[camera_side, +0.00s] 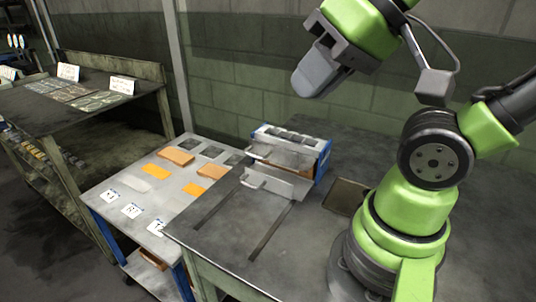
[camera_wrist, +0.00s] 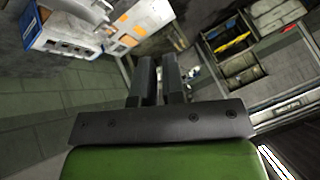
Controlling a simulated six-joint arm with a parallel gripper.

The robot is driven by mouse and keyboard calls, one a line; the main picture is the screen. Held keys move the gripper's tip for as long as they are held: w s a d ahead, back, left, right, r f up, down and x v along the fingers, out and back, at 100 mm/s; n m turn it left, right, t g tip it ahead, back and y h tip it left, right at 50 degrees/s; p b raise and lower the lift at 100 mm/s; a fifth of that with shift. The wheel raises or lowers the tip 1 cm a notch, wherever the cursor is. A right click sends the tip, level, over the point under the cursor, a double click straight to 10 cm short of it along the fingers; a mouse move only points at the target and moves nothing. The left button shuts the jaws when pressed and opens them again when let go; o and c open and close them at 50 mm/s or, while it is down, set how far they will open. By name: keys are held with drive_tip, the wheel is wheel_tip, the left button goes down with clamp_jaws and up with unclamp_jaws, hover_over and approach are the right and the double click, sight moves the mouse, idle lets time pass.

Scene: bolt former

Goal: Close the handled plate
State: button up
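The handled plate (camera_side: 278,183) is a pale metal plate standing at the front of a blue and white machine (camera_side: 318,150). Its handle (camera_side: 254,179) sticks out at the left. The plate stands apart from the machine's front, at the far end of two dark slots in the table. My gripper (camera_side: 310,82) is high above and to the right of the plate, touching nothing. In the wrist view, the two dark fingers of my gripper (camera_wrist: 160,75) show a narrow gap with nothing between them. The machine (camera_wrist: 62,35) shows there at the upper left; the plate is unclear.
A low cart (camera_side: 137,187) with orange and grey blocks stands left of the grey work table (camera_side: 225,245). A dark shallow tray (camera_side: 345,196) lies right of the plate. A shelf unit (camera_side: 110,105) stands farther left. The space around my gripper is clear.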

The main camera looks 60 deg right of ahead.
sight(248, 150)
drive_tip(key=shift+w+d+n, duration=0.1)
drive_tip(key=shift+w+n, duration=0.35)
drive_tip(key=shift+n, duration=0.05)
clamp_jaws()
drive_tip(key=w+d+f+n+g+h, duration=0.25)
drive_tip(key=w+f+n+g, duration=0.2)
drive_tip(key=w+n, duration=0.5)
drive_tip(key=w+d+f+n+g+h, duration=0.1)
drive_tip(key=w+f+n+g+h, duration=0.2)
drive_tip(key=w+f+n, duration=0.65)
drive_tip(key=shift+s+d+f+n, duration=0.35)
drive_tip(key=shift+s+d+f, duration=0.1)
drive_tip(key=shift+d+f, duration=0.7)
drive_tip(key=shift+s+d+f+n, duration=0.45)
drive_tip(key=shift+d+f, duration=0.5)
drive_tip(key=shift+f, duration=0.25)
drive_tip(key=shift+s+d+f+n, duration=0.3)
drive_tip(key=shift+s+d+f, duration=0.2)
drive_tip(key=shift+d+f, duration=0.65)
drive_tip(key=shift+a+t, duration=0.1)
drive_tip(key=shift+t, duration=0.15)
